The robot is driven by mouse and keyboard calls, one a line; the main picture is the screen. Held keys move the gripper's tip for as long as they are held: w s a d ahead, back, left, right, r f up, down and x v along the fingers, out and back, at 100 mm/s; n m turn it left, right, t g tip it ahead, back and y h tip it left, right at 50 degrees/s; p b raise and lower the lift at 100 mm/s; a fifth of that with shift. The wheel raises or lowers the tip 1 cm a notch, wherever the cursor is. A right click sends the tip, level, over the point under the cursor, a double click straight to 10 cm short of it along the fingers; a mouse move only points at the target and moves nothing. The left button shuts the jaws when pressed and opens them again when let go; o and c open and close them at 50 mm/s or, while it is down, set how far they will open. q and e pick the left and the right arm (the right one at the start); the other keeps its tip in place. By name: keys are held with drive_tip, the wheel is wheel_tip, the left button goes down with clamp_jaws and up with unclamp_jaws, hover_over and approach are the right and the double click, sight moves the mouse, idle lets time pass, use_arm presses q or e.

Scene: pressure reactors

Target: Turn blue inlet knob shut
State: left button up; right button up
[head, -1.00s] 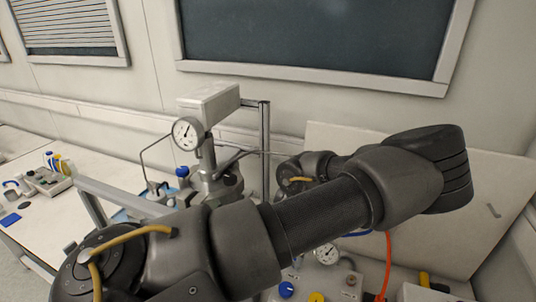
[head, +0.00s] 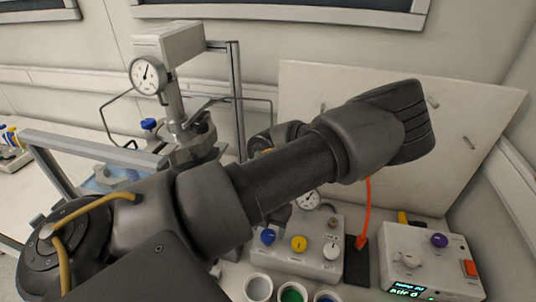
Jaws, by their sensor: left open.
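A blue knob (head: 267,237) sits on the top of a light grey control box (head: 310,262), left of a yellow knob (head: 299,243) and a white knob (head: 331,251). Another blue knob (head: 148,124) sits on the reactor (head: 186,135) at the left. I cannot tell from the picture which blue knob is the inlet. My left arm crosses the middle of the view and hides part of the reactor and the box's back. My left gripper (head: 279,216) shows only partly below the forearm, open, just above and behind the box's blue knob. My right gripper is out of view.
A gauge (head: 308,199) stands behind the box. An orange hose (head: 365,215) runs down at its right. A second box (head: 432,262) with a purple knob, red switch and display stands further right. Several cups (head: 258,288) stand in front. A pale panel (head: 465,130) closes the back.

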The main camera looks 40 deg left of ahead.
sight(268, 238)
use_arm(q)
wheel_tip(268, 238, down, 3)
drive_tip(key=shift+r+b, duration=0.15)
drive_tip(key=shift+b, duration=0.45)
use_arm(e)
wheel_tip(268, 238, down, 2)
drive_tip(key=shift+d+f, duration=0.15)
use_arm(q)
drive_tip(key=shift+r, duration=0.1)
drive_tip(key=shift+c, duration=0.2)
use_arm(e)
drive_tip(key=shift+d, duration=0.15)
use_arm(q)
drive_tip(key=c, duration=0.9)
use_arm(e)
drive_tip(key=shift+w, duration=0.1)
